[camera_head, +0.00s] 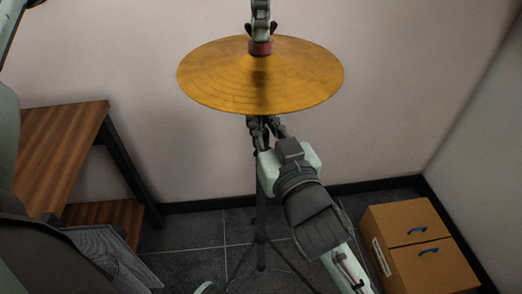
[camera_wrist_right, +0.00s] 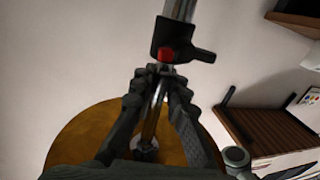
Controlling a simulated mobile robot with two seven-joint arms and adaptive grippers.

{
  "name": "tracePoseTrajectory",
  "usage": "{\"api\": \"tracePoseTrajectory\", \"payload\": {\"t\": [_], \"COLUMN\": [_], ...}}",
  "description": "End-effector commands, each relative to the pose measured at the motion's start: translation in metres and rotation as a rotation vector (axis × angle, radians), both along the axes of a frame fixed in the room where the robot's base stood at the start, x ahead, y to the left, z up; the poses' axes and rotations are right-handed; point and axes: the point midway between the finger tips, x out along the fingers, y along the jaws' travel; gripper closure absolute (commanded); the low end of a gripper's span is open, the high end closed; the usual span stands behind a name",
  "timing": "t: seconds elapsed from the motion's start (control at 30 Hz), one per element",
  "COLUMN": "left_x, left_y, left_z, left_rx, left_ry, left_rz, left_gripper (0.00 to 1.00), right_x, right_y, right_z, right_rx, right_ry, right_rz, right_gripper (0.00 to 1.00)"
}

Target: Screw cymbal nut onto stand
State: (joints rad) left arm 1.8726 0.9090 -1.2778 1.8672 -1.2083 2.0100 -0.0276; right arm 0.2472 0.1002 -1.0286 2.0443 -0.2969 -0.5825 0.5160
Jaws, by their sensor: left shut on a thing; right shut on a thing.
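The golden cymbal (camera_head: 215,75) sits near level at the top of the stand (camera_head: 261,225), with a red piece (camera_head: 262,47) at its centre. My left gripper (camera_head: 261,24) comes down from the top edge, directly above the red piece. It is shut on the small dark cymbal nut (camera_head: 274,28), which it mostly hides. My right gripper (camera_head: 265,124) is under the cymbal, shut on the stand's rod. In the right wrist view its fingers (camera_wrist_right: 158,82) close around the rod, next to a black clamp (camera_wrist_right: 172,40) on the stand. The cymbal (camera_wrist_right: 80,135) shows behind them.
A wooden table (camera_head: 60,145) with dark legs stands at the left. A cardboard-coloured box (camera_head: 418,245) with blue handles is on the floor at the right. The stand's legs spread on dark tiles. A plain wall is close behind the cymbal.

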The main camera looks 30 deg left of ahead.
Motion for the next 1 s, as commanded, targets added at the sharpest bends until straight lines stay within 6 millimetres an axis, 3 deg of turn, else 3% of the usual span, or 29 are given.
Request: {"api": "tracePoseTrajectory", "payload": {"t": [0.4, 0.6, 0.7, 0.83, 0.87, 1.0], "left_x": [0.0002, 0.0002, 0.0002, 0.0003, 0.0003, 0.0002], "left_y": [0.0007, 0.0009, 0.0009, 0.0009, 0.0009, 0.0008], "left_z": [-0.0006, -0.0009, -0.0009, -0.0009, -0.0009, -0.0009], "left_rx": [0.000, 0.001, 0.001, 0.001, 0.001, 0.001], "left_ry": [-0.002, -0.001, -0.002, -0.002, -0.002, -0.001], "left_rz": [-1.087, -1.545, -1.651, -1.645, -1.644, -1.644], "left_gripper": [1.00, 1.00, 1.00, 1.00, 0.78, 0.60], "right_x": [-0.0016, -0.0016, -0.0017, -0.0017, -0.0017, -0.0017], "right_y": [0.0006, 0.0006, 0.0007, 0.0006, 0.0006, 0.0007], "right_z": [-0.0016, -0.0016, -0.0016, -0.0016, -0.0015, -0.0017], "right_rx": [-0.001, -0.001, -0.001, -0.001, -0.001, -0.001], "right_ry": [0.003, 0.003, 0.003, 0.003, 0.003, 0.003], "right_rz": [0.003, 0.003, 0.003, 0.003, 0.003, 0.003], "right_gripper": [1.00, 1.00, 1.00, 1.00, 1.00, 1.00]}}
